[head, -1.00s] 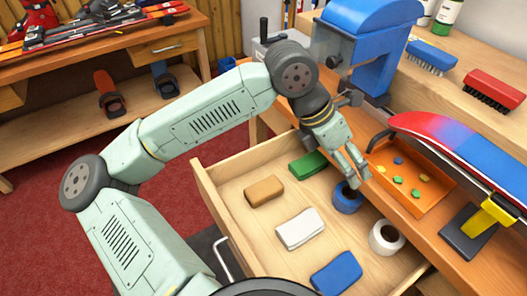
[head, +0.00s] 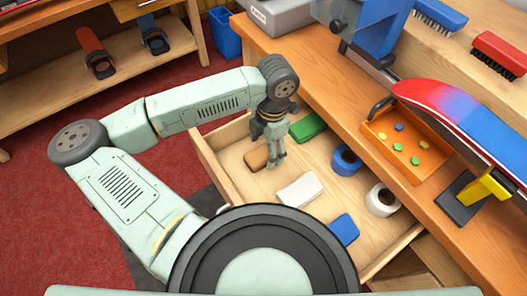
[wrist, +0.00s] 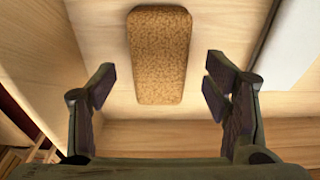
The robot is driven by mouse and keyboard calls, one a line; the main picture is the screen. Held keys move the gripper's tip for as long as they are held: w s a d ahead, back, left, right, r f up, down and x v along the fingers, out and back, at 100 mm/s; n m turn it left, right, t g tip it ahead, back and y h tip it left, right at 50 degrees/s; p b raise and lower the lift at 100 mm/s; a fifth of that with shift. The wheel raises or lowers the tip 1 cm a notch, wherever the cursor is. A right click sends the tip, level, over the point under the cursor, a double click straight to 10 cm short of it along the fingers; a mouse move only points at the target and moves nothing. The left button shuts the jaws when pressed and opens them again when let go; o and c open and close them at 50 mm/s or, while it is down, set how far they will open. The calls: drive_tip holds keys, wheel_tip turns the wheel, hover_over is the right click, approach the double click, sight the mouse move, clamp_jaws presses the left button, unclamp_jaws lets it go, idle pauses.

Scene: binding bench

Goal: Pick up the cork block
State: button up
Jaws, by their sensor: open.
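The cork block (head: 257,158) is a tan, speckled, rounded rectangular block. It lies flat in the open wooden drawer, near the drawer's left side in the head view. In the wrist view the cork block (wrist: 160,55) lies upper middle with its long side running up the picture. My gripper (head: 274,165) is over the drawer beside the block and hides part of it. In the wrist view my gripper (wrist: 160,88) is open, with one finger to each side of the block's near end. Nothing is between the fingertips, and I cannot tell the exact height.
The drawer (head: 215,170) also holds a green block (head: 309,127), a white block (head: 300,190), a blue block (head: 344,230), a blue tape roll (head: 346,160) and a white tape roll (head: 382,200). An orange tray (head: 385,152) and a snowboard (head: 460,120) are on the bench at right.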

sight(264, 153)
drive_tip(key=shift+a+f, duration=0.15)
drive_tip(key=shift+f, duration=1.1)
drive_tip(key=shift+c, duration=0.5)
drive_tip(key=c, duration=1.1)
wheel_tip(264, 153, up, 10)
drive_tip(key=shift+r+b, duration=0.1)
drive_tip(key=shift+b, duration=0.95)
drive_tip(key=o, duration=0.6)
drive_tip(key=c, duration=0.5)
